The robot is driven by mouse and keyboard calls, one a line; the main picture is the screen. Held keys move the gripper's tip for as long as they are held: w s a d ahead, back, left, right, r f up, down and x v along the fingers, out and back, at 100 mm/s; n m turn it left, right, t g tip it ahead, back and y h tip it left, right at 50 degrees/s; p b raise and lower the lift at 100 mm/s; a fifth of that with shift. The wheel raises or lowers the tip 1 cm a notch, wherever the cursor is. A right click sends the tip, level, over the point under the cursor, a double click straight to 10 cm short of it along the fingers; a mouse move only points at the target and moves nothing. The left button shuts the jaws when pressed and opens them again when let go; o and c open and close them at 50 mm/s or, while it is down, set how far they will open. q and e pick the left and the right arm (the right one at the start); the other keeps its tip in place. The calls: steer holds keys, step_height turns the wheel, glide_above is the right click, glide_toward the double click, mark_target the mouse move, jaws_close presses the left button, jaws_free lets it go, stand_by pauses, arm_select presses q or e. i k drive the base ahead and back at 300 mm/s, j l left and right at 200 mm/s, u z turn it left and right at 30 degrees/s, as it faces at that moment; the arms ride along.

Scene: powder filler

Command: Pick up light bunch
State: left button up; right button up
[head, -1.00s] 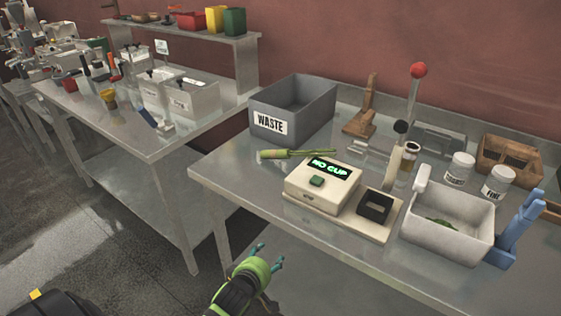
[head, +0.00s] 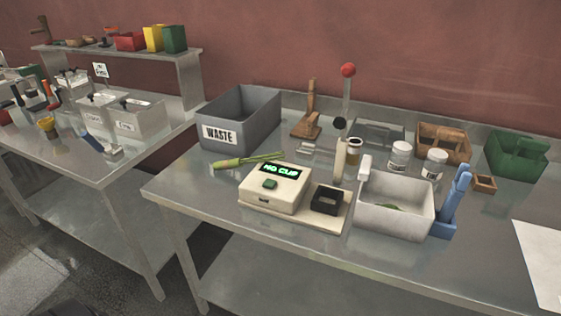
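A light green bunch (head: 228,163) lies on the right-hand metal table, in front of the grey waste bin and behind the scale. It has a thick pale end at the left and thin stalks spreading to the right. Nothing holds it. Neither of my grippers shows in the head view, so their states are hidden.
The grey WASTE bin (head: 240,118) stands behind the bunch. The cream scale (head: 273,190) reads "NO CUP". A white tub (head: 395,211) with green bits, a blue holder (head: 452,205), jars and a red-knobbed lever (head: 348,71) stand right. The table's front left corner is bare.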

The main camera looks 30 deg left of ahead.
mark_target(236, 162)
steer(key=j+z, duration=0.25)
steer(key=j, duration=0.2)
steer(key=j+z, duration=0.25)
steer(key=j, duration=0.2)
steer(key=k+j+z, duration=0.25)
steer(key=j, duration=0.15)
steer(key=j+z, duration=0.2)
steer(key=j, duration=0.25)
steer(key=k+j+z, duration=0.25)
steer(key=j, duration=0.15)
steer(key=i, duration=0.05)
